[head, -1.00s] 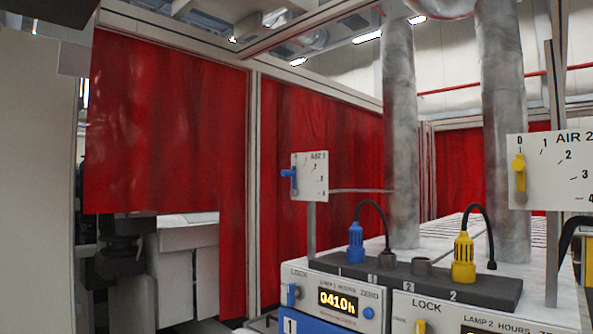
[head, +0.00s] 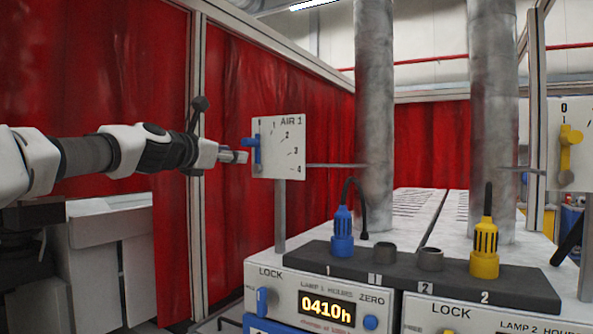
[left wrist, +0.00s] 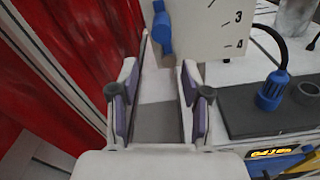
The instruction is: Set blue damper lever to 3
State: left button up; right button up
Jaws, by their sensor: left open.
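The blue damper lever (head: 256,150) is on the left side of the white AIR 1 plate (head: 283,160). It stands about upright, near the upper left of the scale; marks 1 to 4 run down the right of the plate. My left gripper (head: 234,156) is close to the lever's left side in the head view. In the left wrist view my left gripper (left wrist: 160,82) is open, with nothing between its purple-padded fingers. The blue lever (left wrist: 162,32) shows just beyond the fingertips there, apart from them. My right gripper is in neither view.
A grey duct (head: 374,120) rises behind the plate. Below is a dark socket strip (head: 385,262) with a blue plug (head: 343,235) and a yellow plug (head: 485,250). A second plate with a yellow lever (head: 570,145) is at right. Red curtains (head: 270,85) hang behind.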

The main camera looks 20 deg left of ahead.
aim_at(252, 142)
pick_arm(q)
jog(key=w+p, duration=0.1)
jog(key=w, duration=0.1)
jog(key=w+r+p, duration=0.1)
jog(key=w, duration=0.2)
jog(key=w+d+r+p, duration=0.1)
jog(key=w, duration=0.1)
jog(key=shift+w+r+p, duration=0.15)
jog(key=shift+r+p, duration=0.1)
jog(key=shift+p, duration=0.1)
jog(key=shift+d+r, duration=0.1)
jog(key=shift+s+d, duration=0.1)
jog(key=shift+s, duration=0.15)
jog(key=shift+c, duration=0.9)
grip_shut()
